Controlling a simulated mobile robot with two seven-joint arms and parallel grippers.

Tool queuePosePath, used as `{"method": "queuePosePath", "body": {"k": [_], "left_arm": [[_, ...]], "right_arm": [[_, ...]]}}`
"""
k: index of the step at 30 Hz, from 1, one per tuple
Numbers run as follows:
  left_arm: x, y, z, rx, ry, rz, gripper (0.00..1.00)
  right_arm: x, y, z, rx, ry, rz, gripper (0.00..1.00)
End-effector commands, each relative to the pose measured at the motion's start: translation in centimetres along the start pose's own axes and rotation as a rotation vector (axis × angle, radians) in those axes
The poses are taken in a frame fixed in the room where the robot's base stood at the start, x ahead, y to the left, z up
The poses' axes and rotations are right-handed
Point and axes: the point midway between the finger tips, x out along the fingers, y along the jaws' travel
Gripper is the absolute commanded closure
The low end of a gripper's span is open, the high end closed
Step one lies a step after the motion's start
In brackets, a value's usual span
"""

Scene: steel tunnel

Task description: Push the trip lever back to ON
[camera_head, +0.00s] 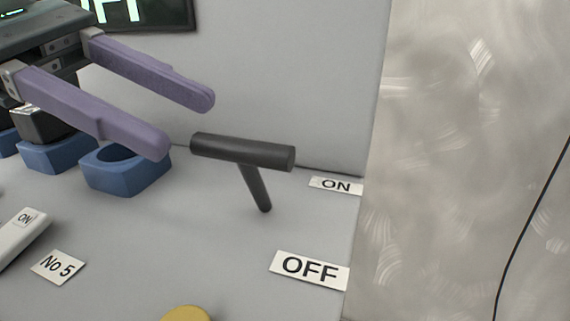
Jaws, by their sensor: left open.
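The trip lever (243,152) is a dark T-handle on a thin stem that rises from the grey panel. Its stem tilts, with the crossbar up and left of its foot. An ON label (336,185) lies right of the crossbar, and an OFF label (309,269) lies nearer to me. My left gripper (188,122) comes in from the upper left. Its two purple fingers are spread, with nothing between them. The near fingertip is close to the crossbar's left end; I cannot tell whether they touch. My right gripper is out of view.
Blue blocks (125,172) stand under and behind the left fingers. A white ON switch (22,236), a No 5 label (58,266) and a yellow round part (187,314) are nearer. A dark display (150,14) is on the back wall. A steel wall (450,160) bounds the right.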

Motion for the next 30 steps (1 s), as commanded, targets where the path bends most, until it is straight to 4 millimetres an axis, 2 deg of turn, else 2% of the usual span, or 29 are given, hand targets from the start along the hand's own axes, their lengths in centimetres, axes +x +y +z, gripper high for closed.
{"method": "queuePosePath", "body": {"k": [5,12,18,29,30], "left_arm": [[1.9,-0.1,0.1,0.005,0.002,-0.010,0.50],[6.6,-0.2,0.2,0.002,-0.001,-0.009,0.50],[9.1,-0.1,0.1,0.003,0.000,-0.006,0.50],[9.8,-0.1,0.0,0.002,0.001,-0.005,0.50],[9.8,-0.1,0.0,0.002,0.001,-0.005,0.55]], "right_arm": [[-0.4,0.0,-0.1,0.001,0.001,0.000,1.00],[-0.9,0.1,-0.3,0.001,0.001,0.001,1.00],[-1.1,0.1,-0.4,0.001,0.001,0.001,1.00],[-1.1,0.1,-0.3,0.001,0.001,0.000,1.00],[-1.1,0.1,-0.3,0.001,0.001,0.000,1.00]]}}
